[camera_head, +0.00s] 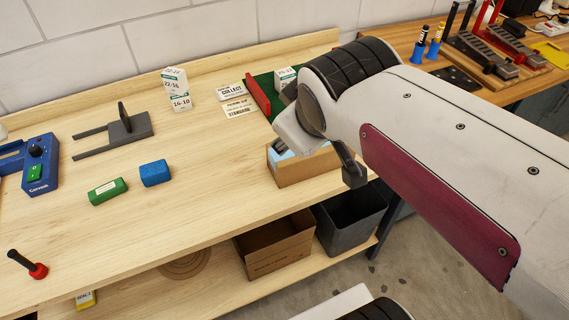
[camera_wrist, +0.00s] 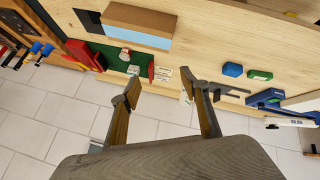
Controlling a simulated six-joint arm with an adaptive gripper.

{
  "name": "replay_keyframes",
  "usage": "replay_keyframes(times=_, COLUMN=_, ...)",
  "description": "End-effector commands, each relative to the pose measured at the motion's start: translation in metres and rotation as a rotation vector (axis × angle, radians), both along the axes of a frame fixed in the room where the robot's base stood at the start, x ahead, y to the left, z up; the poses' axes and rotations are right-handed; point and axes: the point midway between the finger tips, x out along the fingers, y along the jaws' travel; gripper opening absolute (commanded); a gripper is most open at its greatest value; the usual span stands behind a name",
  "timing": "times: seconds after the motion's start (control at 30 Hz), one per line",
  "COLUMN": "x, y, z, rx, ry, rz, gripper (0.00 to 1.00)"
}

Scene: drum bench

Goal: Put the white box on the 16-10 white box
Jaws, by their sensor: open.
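In the head view, a white box (camera_head: 284,76) with a green band stands on the green mat, partly hidden by my arm. The white box marked 16-10 (camera_head: 181,103) stands near the back wall, with another white box marked 22-16 (camera_head: 173,79) stacked on it. The stack (camera_wrist: 185,97) shows in the wrist view beside my right-hand finger, partly hidden. White box shapes (camera_wrist: 133,69) on the green mat lie beyond my left-hand finger there. My gripper (camera_wrist: 163,88) is open and empty, above the bench and apart from the boxes.
Two label cards (camera_head: 238,108) lie left of the red divider (camera_head: 257,97). A cardboard box (camera_head: 303,166) with blue contents stands at the front edge. A grey clamp (camera_head: 126,128), blue block (camera_head: 155,173) and green block (camera_head: 108,191) are on the left.

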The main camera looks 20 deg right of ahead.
Motion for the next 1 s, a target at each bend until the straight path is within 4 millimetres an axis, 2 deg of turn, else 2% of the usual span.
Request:
replay_keyframes(times=0.03, x=-0.017, y=0.006, z=-0.007, rx=0.050, ry=0.016, rz=-0.035, gripper=0.45)
replay_keyframes(times=0.2, x=-0.066, y=0.026, z=-0.033, rx=0.214, ry=0.087, rz=-0.153, gripper=0.45)
replay_keyframes(times=0.3, x=-0.086, y=0.036, z=-0.044, rx=0.281, ry=0.120, rz=-0.203, gripper=0.45)
replay_keyframes(times=0.4, x=-0.098, y=0.042, z=-0.050, rx=0.321, ry=0.142, rz=-0.233, gripper=0.45)
replay_keyframes(times=0.53, x=-0.104, y=0.045, z=-0.053, rx=0.341, ry=0.154, rz=-0.249, gripper=0.45)
replay_keyframes(times=1.0, x=-0.104, y=0.044, z=-0.053, rx=0.339, ry=0.154, rz=-0.248, gripper=0.45)
